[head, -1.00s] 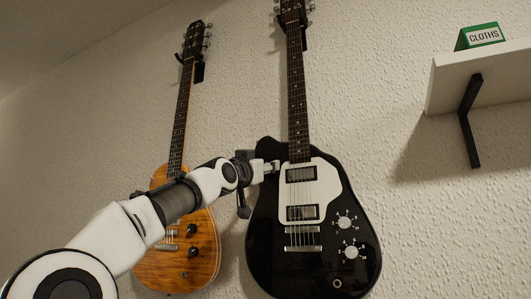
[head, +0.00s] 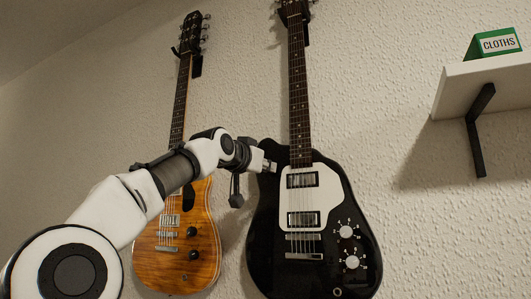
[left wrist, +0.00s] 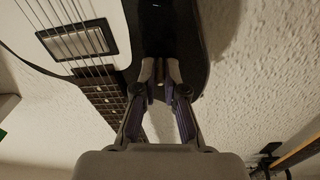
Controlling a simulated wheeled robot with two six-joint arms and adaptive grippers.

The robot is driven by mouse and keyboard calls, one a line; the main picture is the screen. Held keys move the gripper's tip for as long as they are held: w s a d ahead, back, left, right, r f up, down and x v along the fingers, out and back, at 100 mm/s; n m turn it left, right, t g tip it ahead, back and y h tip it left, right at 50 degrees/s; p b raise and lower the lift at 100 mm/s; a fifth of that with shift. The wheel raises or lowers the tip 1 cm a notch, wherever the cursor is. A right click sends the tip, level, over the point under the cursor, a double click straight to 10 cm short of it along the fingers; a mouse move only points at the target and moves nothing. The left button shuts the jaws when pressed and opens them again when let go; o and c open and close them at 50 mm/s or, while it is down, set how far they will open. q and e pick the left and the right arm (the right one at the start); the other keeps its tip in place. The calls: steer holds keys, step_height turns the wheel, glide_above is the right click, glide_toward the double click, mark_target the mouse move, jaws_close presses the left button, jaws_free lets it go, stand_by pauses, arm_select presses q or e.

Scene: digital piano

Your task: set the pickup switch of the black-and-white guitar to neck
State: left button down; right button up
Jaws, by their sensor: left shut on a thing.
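The black-and-white guitar (head: 268,235) hangs upright on the wall, with a black body and a white pickguard (head: 331,185). My left gripper (head: 271,166) is at the upper left of its body, beside the pickguard. In the left wrist view, the fingertips (left wrist: 160,80) are close together over the black body (left wrist: 172,28), with a small dark piece between them. It sits where the pickup switch would be, but the fingers mostly hide it, so its setting cannot be read. My right gripper is not in view.
An orange-brown guitar (head: 165,267) hangs to the left, behind my left arm. Two knobs (head: 347,232) are on the black guitar's lower right. The wall between guitar and shelf is bare.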

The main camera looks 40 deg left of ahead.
arm_select(q)
steer(key=shift+a+r+g, duration=0.1)
steer(key=shift+r+g, duration=0.05)
steer(key=shift+g, duration=0.15)
steer(key=c, duration=1.2)
jaws_free()
steer(key=shift+s, duration=0.1)
steer(key=shift+c, duration=0.2)
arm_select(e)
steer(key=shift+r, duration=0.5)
